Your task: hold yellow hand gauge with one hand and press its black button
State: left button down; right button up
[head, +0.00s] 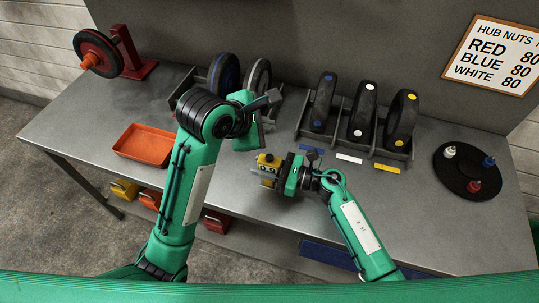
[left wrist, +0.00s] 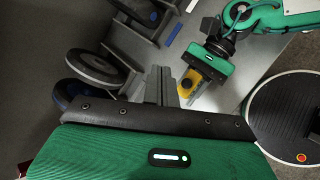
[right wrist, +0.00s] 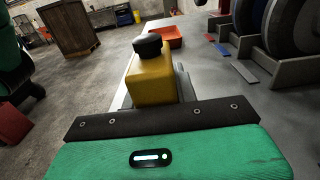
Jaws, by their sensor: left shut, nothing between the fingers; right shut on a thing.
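The yellow hand gauge (head: 268,160) is held above the table by my right gripper (head: 268,171), which is shut on it. In the right wrist view the gauge's yellow body (right wrist: 152,80) stands upright between the fingers, with its black button (right wrist: 148,46) on top, uncovered. My left gripper (head: 272,100) is shut and empty, up and behind the gauge in the head view, apart from it. In the left wrist view the closed left fingers (left wrist: 160,86) show just left of the gauge (left wrist: 187,86) and its dark button.
A rack (head: 355,143) with several dark wheels stands at the back right. More wheels (head: 224,76) stand behind my left gripper. An orange tray (head: 145,145) lies at left. A black round plate (head: 476,188) with nuts is at right. Bare table lies around the gauge.

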pick_arm(q)
jog(key=shift+a+n, duration=0.1)
jog(key=shift+n, duration=0.3)
jog(key=shift+f, duration=0.1)
send_over(266, 162)
jog(key=shift+f, duration=4.35)
jog(key=shift+f, duration=0.4)
jog(key=shift+f, duration=0.5)
jog(key=shift+r, duration=0.95)
